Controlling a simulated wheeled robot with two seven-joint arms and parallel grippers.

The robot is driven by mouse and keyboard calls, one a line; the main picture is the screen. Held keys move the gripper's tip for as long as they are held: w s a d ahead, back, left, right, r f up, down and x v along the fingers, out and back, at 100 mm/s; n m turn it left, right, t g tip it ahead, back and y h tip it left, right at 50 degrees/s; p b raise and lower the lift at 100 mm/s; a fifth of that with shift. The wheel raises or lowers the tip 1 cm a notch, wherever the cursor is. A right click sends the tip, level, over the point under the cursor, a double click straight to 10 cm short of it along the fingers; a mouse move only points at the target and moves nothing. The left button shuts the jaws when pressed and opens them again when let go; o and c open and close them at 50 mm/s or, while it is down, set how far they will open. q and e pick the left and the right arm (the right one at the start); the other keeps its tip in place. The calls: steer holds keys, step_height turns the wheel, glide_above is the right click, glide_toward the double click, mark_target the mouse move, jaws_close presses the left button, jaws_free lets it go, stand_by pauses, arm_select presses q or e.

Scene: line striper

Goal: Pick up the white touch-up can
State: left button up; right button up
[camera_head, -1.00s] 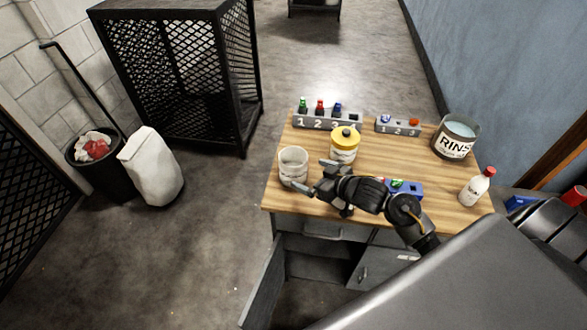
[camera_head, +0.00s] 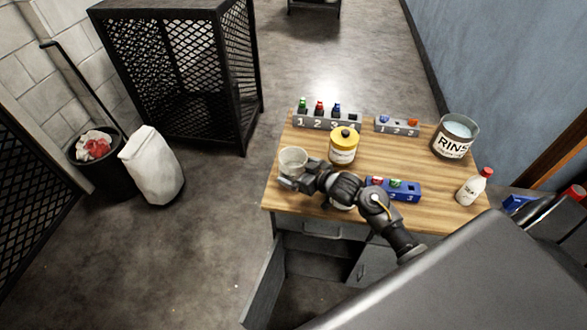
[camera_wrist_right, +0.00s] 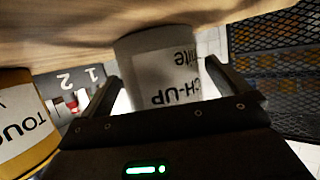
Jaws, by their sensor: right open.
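The white touch-up can (camera_head: 293,158) stands upright at the left front of the wooden workbench. In the right wrist view the can (camera_wrist_right: 168,70) appears upside down, with "CH-UP" and "ite" readable on its label. My right gripper (camera_head: 293,180) is at the can's near side in the head view. In the right wrist view, its open fingers (camera_wrist_right: 160,75) lie on either side of the can. I cannot tell whether they touch it. The gripper hides the can's lower part in the head view. My left gripper is not in view.
A yellow touch-up can (camera_head: 343,148) stands close to the right, also in the right wrist view (camera_wrist_right: 22,130). Numbered racks (camera_head: 326,121) line the back. A blue rack (camera_head: 405,192), rinse bucket (camera_head: 455,137) and red-capped bottle (camera_head: 474,187) stand farther right.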

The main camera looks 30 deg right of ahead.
steer(key=c, duration=1.1)
steer(key=shift+c, duration=0.8)
steer(key=shift+r, duration=0.1)
